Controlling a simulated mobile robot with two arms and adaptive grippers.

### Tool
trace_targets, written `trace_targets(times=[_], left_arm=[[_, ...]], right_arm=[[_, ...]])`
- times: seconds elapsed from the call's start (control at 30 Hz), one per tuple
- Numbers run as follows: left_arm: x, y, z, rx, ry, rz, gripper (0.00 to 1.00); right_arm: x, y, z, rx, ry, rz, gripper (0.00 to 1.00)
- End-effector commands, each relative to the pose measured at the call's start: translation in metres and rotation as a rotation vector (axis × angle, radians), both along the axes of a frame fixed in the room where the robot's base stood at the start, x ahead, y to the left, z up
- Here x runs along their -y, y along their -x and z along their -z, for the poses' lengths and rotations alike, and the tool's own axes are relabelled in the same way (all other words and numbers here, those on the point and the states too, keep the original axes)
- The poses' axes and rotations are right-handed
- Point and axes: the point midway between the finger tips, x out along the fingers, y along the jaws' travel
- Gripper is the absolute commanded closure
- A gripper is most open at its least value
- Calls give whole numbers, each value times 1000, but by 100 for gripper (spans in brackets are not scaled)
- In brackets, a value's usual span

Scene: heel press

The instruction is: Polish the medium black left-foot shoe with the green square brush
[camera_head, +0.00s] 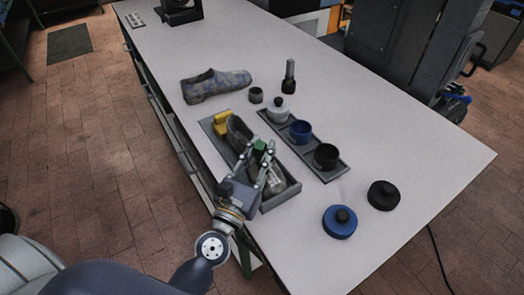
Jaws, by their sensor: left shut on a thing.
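My left gripper (263,147) reaches in from the lower left and is shut on the green brush (260,147), holding it over the grey tray (292,191). The gripper fingers cover part of the brush, so its square shape is hard to make out. A dark shoe (238,131) lies in the tray under and beside the gripper. The gripper hides much of it, so its size, its foot side and whether the brush touches it cannot be told. My right gripper is not in view.
A yellow item (222,124) lies at the tray's far end. A grey-blue patterned shoe (215,84) lies beyond. A rack (313,141) holds several round pots. Blue (340,224) and black (384,196) round items stand right. The table's (420,140) right side is mostly clear.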

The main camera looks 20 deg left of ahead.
Motion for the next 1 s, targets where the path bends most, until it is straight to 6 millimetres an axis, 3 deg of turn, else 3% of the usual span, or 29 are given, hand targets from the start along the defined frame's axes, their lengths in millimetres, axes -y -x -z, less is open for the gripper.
trace_targets(times=[0.53,1.0], left_arm=[[18,-23,2,-2,1,1,100],[4,-6,3,-4,-3,-2,100]], right_arm=[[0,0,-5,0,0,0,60],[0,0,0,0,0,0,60]])
